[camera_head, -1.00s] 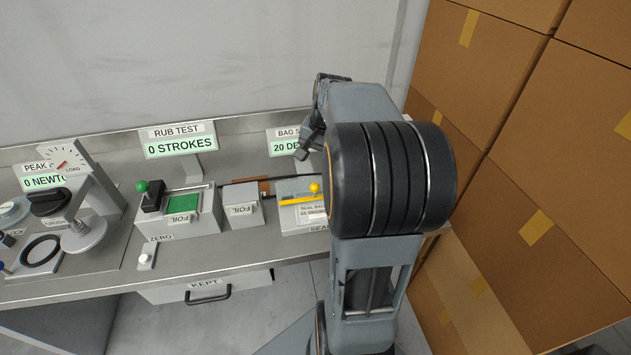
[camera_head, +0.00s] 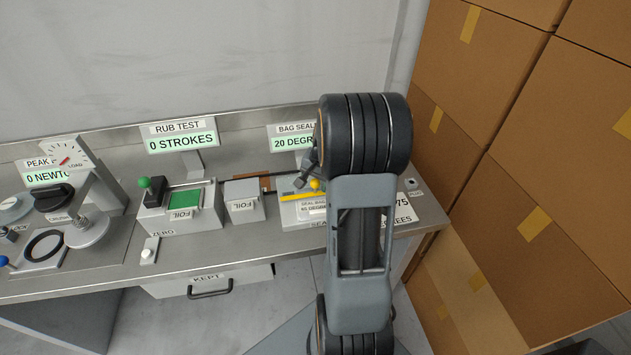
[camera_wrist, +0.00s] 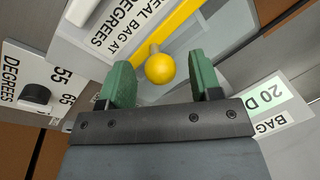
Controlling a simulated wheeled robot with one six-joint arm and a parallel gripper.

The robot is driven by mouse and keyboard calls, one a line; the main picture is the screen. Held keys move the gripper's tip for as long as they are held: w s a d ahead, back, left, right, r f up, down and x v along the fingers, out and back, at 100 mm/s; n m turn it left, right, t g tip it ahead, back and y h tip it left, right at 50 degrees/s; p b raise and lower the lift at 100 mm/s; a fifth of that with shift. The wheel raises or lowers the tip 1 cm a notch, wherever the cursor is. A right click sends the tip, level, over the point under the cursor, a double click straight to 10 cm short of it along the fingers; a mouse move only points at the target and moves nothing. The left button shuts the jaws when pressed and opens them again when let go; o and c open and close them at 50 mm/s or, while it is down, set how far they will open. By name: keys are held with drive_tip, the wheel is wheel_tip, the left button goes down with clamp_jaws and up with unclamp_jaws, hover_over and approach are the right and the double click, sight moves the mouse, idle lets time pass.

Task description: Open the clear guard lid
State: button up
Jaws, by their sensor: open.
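The yellow ball knob (camera_wrist: 160,69) shows in the wrist view between the green fingertips of my gripper (camera_wrist: 161,62). The fingers are open, with a gap on either side of the knob; I cannot tell how far above it they are. A yellow bar (camera_wrist: 165,24) lies behind the knob. A pale see-through panel (camera_wrist: 208,38) beside the bar looks like the clear guard lid, but its edges are hard to make out. In the head view the knob (camera_head: 315,184) and bar (camera_head: 297,197) are on the bag sealer, and my arm covers part of it.
A foil box (camera_head: 244,205) and the rub test unit (camera_head: 180,212) stand left of the sealer. A dial plate (camera_wrist: 40,90) with degree marks and a black knob lies beside the sealer. Stacked cardboard boxes (camera_head: 560,130) rise on the right.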

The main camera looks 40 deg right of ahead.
drive_tip(key=shift+f, duration=0.25)
clamp_jaws()
idle(0.5)
